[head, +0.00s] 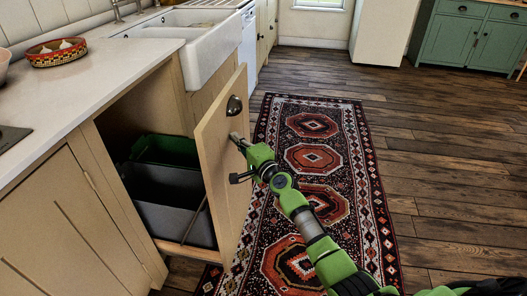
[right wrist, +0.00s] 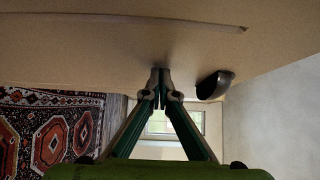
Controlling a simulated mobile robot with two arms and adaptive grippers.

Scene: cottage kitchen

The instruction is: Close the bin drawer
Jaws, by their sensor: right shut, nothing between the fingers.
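The bin drawer stands pulled out of the cabinet, its tan front panel (head: 221,165) well away from the cabinet face. Inside are a grey bin (head: 178,222) and a green bin (head: 165,151). A dark cup handle (head: 233,106) sits high on the panel's outer face and also shows in the right wrist view (right wrist: 213,86). My right gripper (head: 234,137) is shut and empty, its tips at the panel's outer face just below the handle. In the right wrist view the fingertips (right wrist: 160,78) meet at the panel; whether they touch it is unclear. My left gripper is out of view.
A patterned rug (head: 317,155) lies on the wooden floor (head: 440,160) beside the drawer. A white sink (head: 195,45) and a pale counter (head: 85,85) with a woven basket (head: 57,53) are above. A green cabinet (head: 475,40) stands far right.

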